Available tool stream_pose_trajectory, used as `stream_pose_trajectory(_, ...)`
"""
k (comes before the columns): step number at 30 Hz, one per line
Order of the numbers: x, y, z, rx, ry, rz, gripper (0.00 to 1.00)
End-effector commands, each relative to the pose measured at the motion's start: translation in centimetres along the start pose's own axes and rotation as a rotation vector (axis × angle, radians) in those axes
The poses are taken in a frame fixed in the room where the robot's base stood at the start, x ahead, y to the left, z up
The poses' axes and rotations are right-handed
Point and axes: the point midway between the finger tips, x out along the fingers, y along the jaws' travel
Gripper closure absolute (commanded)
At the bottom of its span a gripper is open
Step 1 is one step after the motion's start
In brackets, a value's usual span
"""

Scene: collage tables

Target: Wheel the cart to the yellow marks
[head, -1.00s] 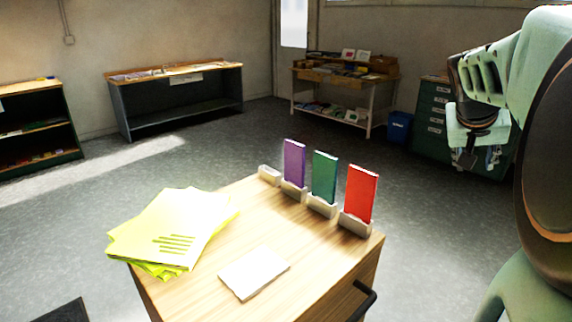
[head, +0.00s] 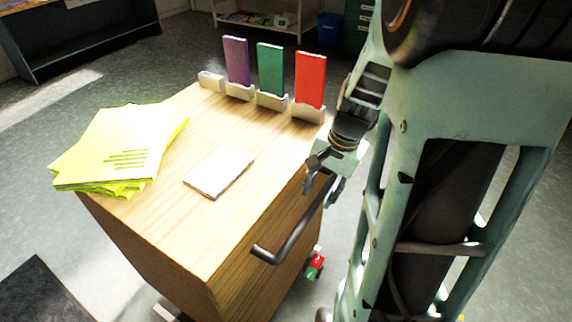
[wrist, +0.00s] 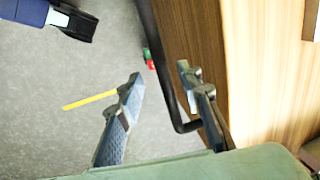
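The cart (head: 225,225) has a light wooden top and stands in front of me, its black bar handle (head: 294,228) on the near right side. My gripper (head: 323,172) is at the handle's far end in the head view. In the wrist view my gripper (wrist: 159,80) is open, and the handle (wrist: 167,70) runs between its two fingers in the picture; I see no finger closed on it. A yellow mark (wrist: 90,100) lies on the floor beside the cart in the wrist view. Any other marks are hidden or out of view.
On the cart are yellow papers (head: 118,150), a white card (head: 218,171) and purple, green and red upright panels in holders. A red and green piece (head: 315,264) sits low beside the cart. A blue and black object (wrist: 70,20) is on the floor. A dark mat (head: 45,295) lies left.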

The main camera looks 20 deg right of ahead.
Motion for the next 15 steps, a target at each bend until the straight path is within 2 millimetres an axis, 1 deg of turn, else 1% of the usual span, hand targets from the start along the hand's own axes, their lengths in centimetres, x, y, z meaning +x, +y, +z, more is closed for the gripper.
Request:
stream_pose_trajectory(1, 1.4, 0.1, 0.1, 0.0, -0.003, 0.002, 0.67)
stream_pose_trajectory(6, 4.3, 0.1, 0.1, 0.0, -0.003, 0.002, 0.67)
stream_pose_trajectory(10, 5.7, 0.1, 0.0, -0.001, -0.001, 0.001, 0.67)
stream_pose_trajectory(15, 6.3, 0.0, -0.1, -0.001, 0.002, 0.0, 0.67)
